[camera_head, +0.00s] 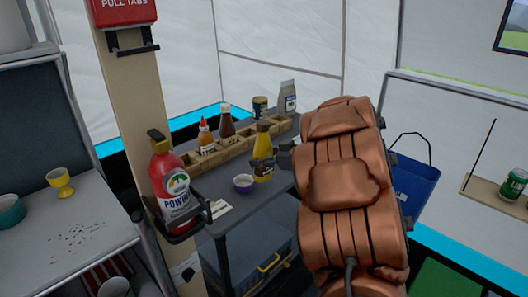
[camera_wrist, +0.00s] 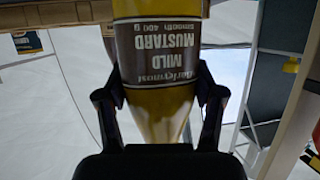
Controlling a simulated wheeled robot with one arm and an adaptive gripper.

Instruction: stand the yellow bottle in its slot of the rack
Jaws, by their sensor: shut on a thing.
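The yellow mustard bottle (camera_head: 263,155) is upright above or at the grey table, in front of the wooden rack (camera_head: 234,149). My gripper (camera_head: 272,162) is shut on it, with a finger on each side. In the wrist view the bottle (camera_wrist: 155,75) appears upside down, its brown label reading "MILD MUSTARD" between the fingers (camera_wrist: 160,110). I cannot tell whether the bottle's base touches the table.
A purple bowl (camera_head: 243,184) stands on the table (camera_head: 225,191), left of the held bottle. A dark jar (camera_head: 260,106) and a grey packet (camera_head: 288,97) stand at the back.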

